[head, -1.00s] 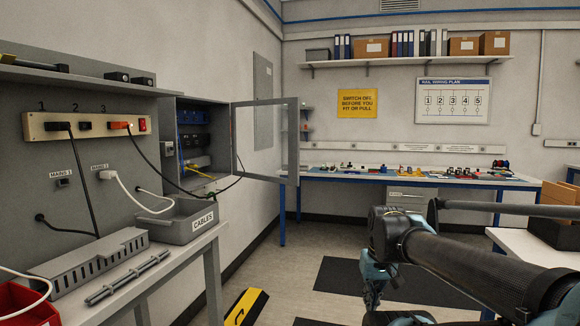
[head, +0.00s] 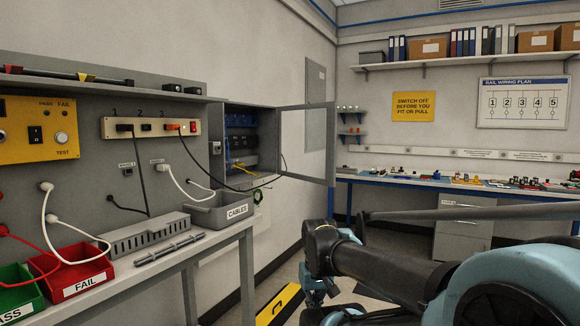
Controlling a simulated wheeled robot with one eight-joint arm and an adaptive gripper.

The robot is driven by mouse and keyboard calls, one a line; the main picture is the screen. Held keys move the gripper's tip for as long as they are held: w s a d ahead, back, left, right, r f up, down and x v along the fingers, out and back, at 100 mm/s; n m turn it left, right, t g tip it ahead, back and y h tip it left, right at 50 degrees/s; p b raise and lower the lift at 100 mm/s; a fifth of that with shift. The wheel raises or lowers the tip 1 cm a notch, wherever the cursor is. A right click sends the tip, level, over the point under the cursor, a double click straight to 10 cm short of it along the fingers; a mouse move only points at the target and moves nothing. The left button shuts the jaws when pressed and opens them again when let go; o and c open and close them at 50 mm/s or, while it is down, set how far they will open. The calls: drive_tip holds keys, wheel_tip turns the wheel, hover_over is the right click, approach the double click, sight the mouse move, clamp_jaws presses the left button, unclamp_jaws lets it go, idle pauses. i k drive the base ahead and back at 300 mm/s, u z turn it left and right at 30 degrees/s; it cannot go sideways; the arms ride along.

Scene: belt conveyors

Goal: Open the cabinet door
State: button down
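The grey wall cabinet (head: 268,107) is in the left half of the head view, above the side bench. Its framed door (head: 332,148) with a clear pane stands swung out to the right, leaving the inside in view. Blue and black devices (head: 240,138) and a yellow cable show inside. My gripper (head: 314,297) hangs low at the end of my arm, in front of and below the door and apart from it. Its fingers are small and partly hidden, so their opening is unclear.
A grey tray marked CABLES (head: 222,213) stands on the left bench below the cabinet. A black cable loops in front of the cabinet. A long workbench (head: 452,186) runs along the back wall.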

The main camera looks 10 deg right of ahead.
sight(331, 130)
drive_tip(key=u, duration=0.95)
drive_tip(key=k, duration=1.15)
drive_tip(key=z, duration=1.05)
drive_tip(key=i, duration=1.65)
